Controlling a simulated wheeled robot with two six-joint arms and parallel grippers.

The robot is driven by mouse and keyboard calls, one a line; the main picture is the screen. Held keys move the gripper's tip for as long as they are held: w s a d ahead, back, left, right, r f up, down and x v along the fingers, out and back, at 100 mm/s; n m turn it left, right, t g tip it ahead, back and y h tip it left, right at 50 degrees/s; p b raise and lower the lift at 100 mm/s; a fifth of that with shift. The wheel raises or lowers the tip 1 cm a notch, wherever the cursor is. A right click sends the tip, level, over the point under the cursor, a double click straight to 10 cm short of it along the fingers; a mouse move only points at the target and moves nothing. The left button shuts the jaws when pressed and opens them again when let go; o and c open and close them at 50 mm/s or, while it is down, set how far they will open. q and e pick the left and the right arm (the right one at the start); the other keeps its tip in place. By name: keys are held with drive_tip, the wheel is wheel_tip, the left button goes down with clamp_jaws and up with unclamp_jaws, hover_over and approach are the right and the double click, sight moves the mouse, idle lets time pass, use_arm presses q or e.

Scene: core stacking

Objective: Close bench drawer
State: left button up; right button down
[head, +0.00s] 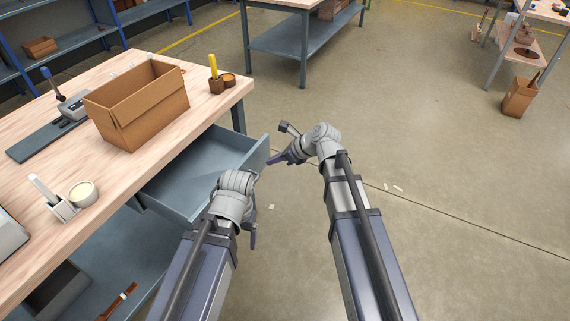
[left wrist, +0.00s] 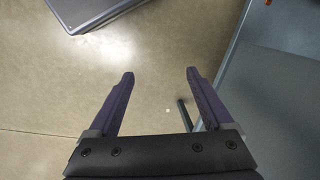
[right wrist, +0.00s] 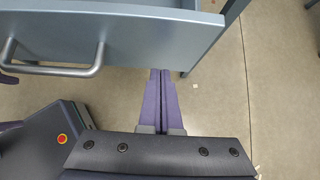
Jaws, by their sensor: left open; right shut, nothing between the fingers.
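The bench drawer (head: 195,165) is blue-grey, looks empty and is pulled out from under the wooden bench top. In the right wrist view, its front panel (right wrist: 130,38) spans the top left, with a grey bar handle (right wrist: 75,70). My right gripper (head: 272,161) is shut and empty at the far end of the drawer front. Its fingertips (right wrist: 160,74) show just by the panel's edge, right of the handle; I cannot tell if they touch. My left gripper (head: 253,228) is lower, beside the near end of the drawer. Its fingers (left wrist: 160,73) are open, with only floor between the tips.
The bench top (head: 105,175) carries an open cardboard box (head: 145,108), a small pot with a yellow tool (head: 215,80) and a round tin (head: 83,193). A lower shelf (head: 105,260) lies under the drawer. The floor (head: 450,200) on the right is mostly clear.

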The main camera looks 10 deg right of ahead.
drive_tip(key=shift+w+a, duration=0.45)
drive_tip(key=shift+a, duration=0.2)
drive_tip(key=w+a, duration=0.4)
drive_tip(key=a, duration=0.2)
drive_tip(key=w+a, duration=0.4)
drive_tip(key=a, duration=0.1)
drive_tip(key=w+a, duration=0.5)
drive_tip(key=a, duration=0.1)
drive_tip(key=shift+a, duration=0.3)
drive_tip(key=shift+s, duration=0.15)
drive_tip(key=shift+d, duration=0.1)
drive_tip(key=shift+s+d, duration=0.15)
drive_tip(key=shift+d, duration=0.1)
drive_tip(key=shift+s+d, duration=0.8)
drive_tip(key=shift+d, duration=0.25)
drive_tip(key=p+v, duration=0.7)
drive_tip(key=v, duration=0.3)
drive_tip(key=shift+s+d, duration=0.25)
drive_tip(key=shift+d, duration=0.05)
